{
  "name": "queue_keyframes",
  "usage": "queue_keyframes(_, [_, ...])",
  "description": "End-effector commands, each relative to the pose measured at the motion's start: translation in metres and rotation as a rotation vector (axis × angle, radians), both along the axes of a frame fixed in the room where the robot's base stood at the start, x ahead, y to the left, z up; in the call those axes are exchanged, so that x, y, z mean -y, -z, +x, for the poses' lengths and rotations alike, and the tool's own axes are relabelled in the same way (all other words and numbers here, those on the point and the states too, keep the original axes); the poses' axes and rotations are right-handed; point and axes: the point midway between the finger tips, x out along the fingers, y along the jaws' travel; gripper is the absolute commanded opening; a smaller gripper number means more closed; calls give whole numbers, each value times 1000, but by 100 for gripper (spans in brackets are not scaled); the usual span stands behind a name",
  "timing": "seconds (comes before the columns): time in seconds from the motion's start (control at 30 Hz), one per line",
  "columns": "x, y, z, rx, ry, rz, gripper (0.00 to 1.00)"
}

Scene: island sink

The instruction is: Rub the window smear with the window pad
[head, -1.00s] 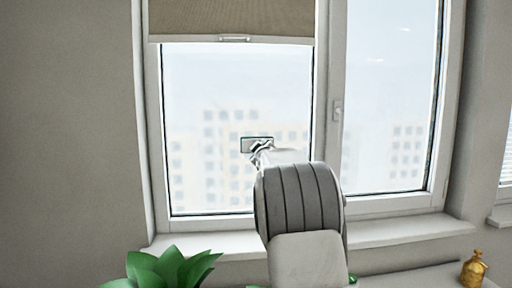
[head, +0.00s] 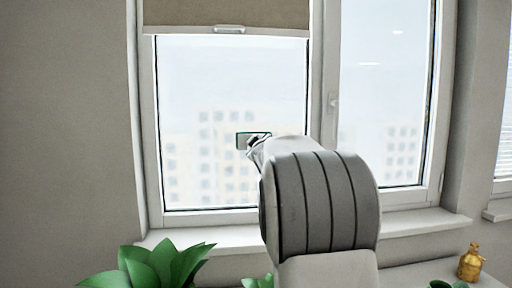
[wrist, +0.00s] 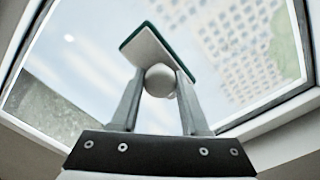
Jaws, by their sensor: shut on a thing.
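The window pad (head: 243,141) is a small pale rectangular plate with a dark green edge. It is in front of the left window pane (head: 205,85) in the head view. In the wrist view the pad (wrist: 150,46) is tilted, with a round white knob (wrist: 160,81) on its near side. My gripper (wrist: 160,76) is shut on this knob, one finger on each side. I cannot tell whether the pad touches the glass. I cannot make out the smear for certain; a greenish patch (wrist: 285,45) shows at the right of the wrist view.
A rolled blind (head: 226,17) covers the pane's top. The window handle (head: 333,101) is on the frame to the right. Below the sill are a green plant (head: 160,268) at left and a gold bottle (head: 471,263) at right. The wall at left is bare.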

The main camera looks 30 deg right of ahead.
Motion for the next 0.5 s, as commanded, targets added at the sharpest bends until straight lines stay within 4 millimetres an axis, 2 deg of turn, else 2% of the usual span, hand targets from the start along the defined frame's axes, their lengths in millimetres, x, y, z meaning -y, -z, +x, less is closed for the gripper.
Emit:
queue_keyframes(0.27, [-1,0,-2,1,0,-1,1])
queue_keyframes(0.5, [-8,1,-20,3,0,0,1])
